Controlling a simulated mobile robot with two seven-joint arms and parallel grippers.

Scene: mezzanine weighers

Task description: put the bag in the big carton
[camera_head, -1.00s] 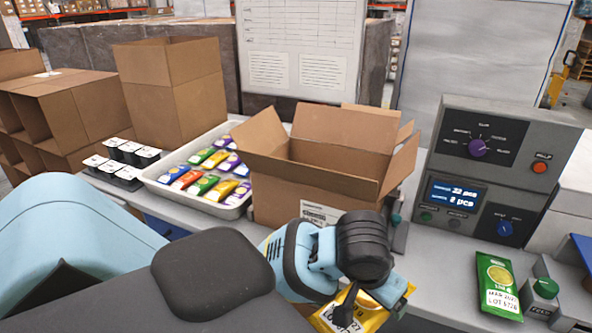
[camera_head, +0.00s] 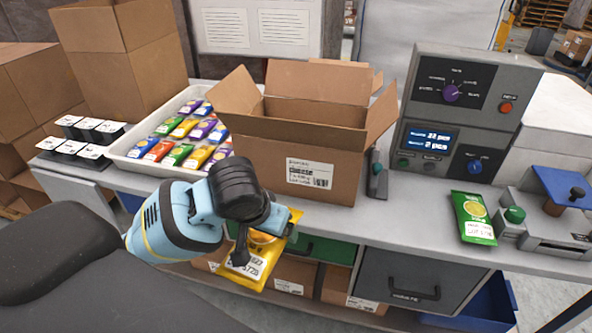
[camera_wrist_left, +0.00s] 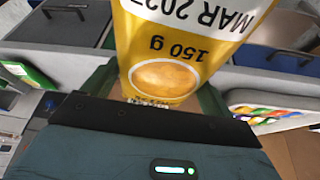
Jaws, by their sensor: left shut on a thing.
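My left gripper (camera_head: 268,222) is shut on a yellow bag (camera_head: 248,266), which hangs tilted below it in front of the bench's front edge. The bag fills the upper middle of the left wrist view (camera_wrist_left: 190,45), showing "MAR 2027", "150 g" and an oval picture. Its held end is hidden by the gripper. A brown carton (camera_head: 285,165) with open flaps and a white label stands on the bench, behind and to the right of the gripper; the gripper and bag are outside it. The carton's floor is hidden. My right gripper is not in view.
A white tray (camera_head: 124,153) of colourful packets stands left of the carton, with dark tubs (camera_head: 92,130) beyond. A grey weigher console (camera_head: 455,110) stands right, with a green packet (camera_head: 473,218) before it. Drawers (camera_head: 400,285) and cartons sit below the bench.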

